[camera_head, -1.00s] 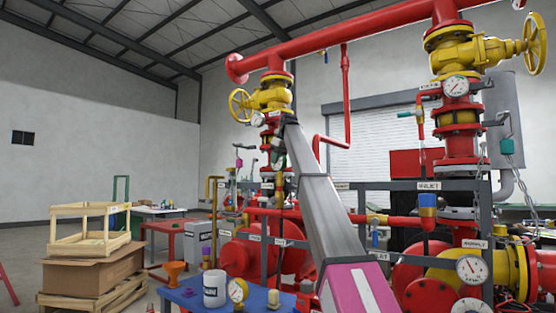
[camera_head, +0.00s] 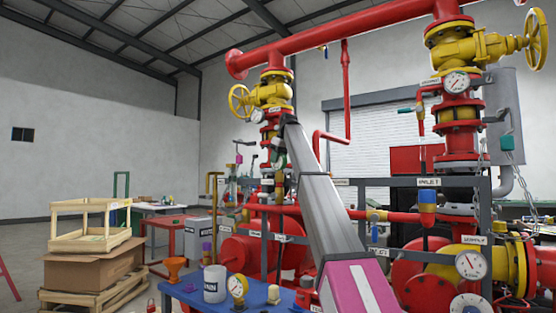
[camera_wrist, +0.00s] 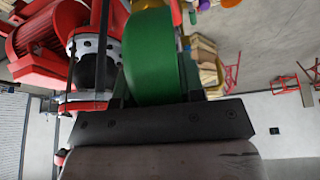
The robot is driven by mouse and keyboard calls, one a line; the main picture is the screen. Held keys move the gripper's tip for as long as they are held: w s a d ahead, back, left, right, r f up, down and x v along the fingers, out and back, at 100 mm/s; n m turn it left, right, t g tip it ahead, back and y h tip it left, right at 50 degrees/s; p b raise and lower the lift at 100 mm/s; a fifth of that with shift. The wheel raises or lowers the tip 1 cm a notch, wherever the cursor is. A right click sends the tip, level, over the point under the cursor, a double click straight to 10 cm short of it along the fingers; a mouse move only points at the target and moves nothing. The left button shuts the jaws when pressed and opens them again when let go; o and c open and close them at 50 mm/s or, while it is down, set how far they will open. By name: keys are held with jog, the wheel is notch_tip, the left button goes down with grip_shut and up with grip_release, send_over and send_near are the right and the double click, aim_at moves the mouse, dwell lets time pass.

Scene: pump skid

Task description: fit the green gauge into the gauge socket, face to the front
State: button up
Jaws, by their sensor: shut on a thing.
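In the wrist view the green gauge (camera_wrist: 152,55) is large and close, its rounded green side toward the camera. My gripper (camera_wrist: 151,92) is shut on it, with dark jaws on either side. The dial face is not visible there, so I cannot tell which way it points. In the head view my gripper (camera_head: 277,155) is at the far end of my arm, in front of the left red riser, small and partly hidden. I cannot make out the gauge socket in either view.
Red pipes, yellow valves (camera_head: 272,93) and a dark frame crowd the arm. Crates (camera_head: 90,225) stand at the left.

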jog(key=o, duration=1.1)
jog(key=v, duration=1)
jog(key=shift+r, duration=0.1)
jog(key=shift+s+d+r, duration=0.1)
jog(key=shift+r, duration=0.2)
